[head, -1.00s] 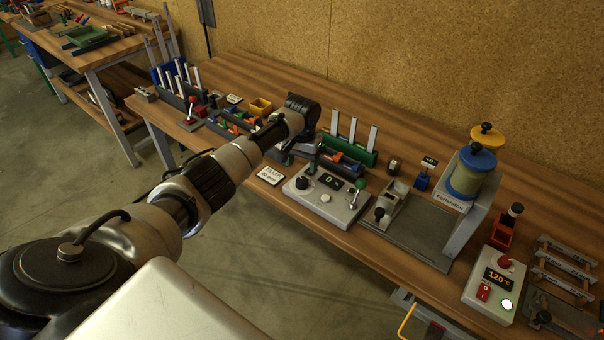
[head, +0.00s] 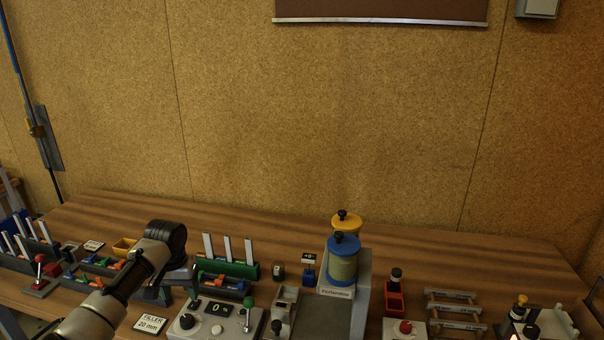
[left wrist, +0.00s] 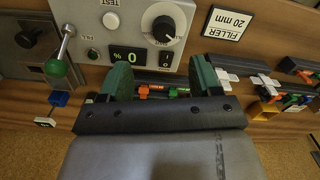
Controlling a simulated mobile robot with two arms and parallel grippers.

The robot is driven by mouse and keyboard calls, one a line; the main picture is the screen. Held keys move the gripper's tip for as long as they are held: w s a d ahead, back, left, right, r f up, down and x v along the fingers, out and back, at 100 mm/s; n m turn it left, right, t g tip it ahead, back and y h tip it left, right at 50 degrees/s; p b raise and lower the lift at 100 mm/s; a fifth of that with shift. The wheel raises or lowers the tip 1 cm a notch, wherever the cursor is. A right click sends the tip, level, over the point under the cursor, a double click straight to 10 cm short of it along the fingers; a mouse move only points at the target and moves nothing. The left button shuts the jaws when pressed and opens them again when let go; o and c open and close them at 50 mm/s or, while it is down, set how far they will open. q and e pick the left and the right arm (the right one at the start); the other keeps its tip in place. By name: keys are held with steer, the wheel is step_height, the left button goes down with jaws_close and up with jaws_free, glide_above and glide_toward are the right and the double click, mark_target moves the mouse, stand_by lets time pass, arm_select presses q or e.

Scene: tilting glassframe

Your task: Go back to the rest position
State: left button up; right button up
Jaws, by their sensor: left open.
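My left gripper (head: 180,294) is over the workbench, its arm coming in from the lower left. In the left wrist view its two green fingers (left wrist: 162,82) are spread apart with nothing held between them. Below and beyond the fingers, a rack with small orange and green pieces (left wrist: 160,91) shows in the gap. The grey control box (head: 215,319) with a display reading 0 lies just in front of the gripper. My right gripper is not in view.
A rack with white strips (head: 232,268) stands right of the left wrist. A "FILLER 20 mm" sign (head: 151,323) lies left of the control box. The bench's back strip is mostly clear before the cork-like wall (head: 330,130).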

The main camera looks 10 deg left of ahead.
arm_select(q)
steer(key=s+d+f+m, duration=0.1)
steer(key=s+d+f, duration=0.1)
steer(key=d+f, duration=0.1)
steer(key=s+d+f+m, duration=0.1)
steer(key=s+d+f, duration=0.1)
steer(key=d, duration=0.1)
steer(key=s+d+f+m, duration=0.1)
steer(key=s+d+f, duration=0.2)
steer(key=shift+s+d+f, duration=0.1)
steer(key=shift+d+f, duration=0.15)
steer(key=shift+f, duration=0.1)
steer(key=s+d+f+m+t, duration=0.1)
steer(key=s+d+f+m, duration=0.15)
steer(key=s+d, duration=0.65)
steer(key=s+a+r+n+t, duration=0.1)
steer(key=s+r, duration=0.2)
steer(key=s, duration=0.7)
steer(key=s+a+r+n+t, duration=0.1)
steer(key=s+r+t, duration=0.1)
steer(key=s, duration=0.8)
step_height(320, 180, down, 29)
steer(key=s+g+b, duration=0.1)
steer(key=g+b, duration=0.1)
steer(key=s+a+f+g, duration=0.1)
steer(key=s+a+f, duration=0.2)
steer(key=s+f, duration=1.2)
steer(key=shift+s+f+m+b, duration=0.15)
steer(key=shift+s+m+b, duration=0.2)
steer(key=shift+s, duration=0.1)
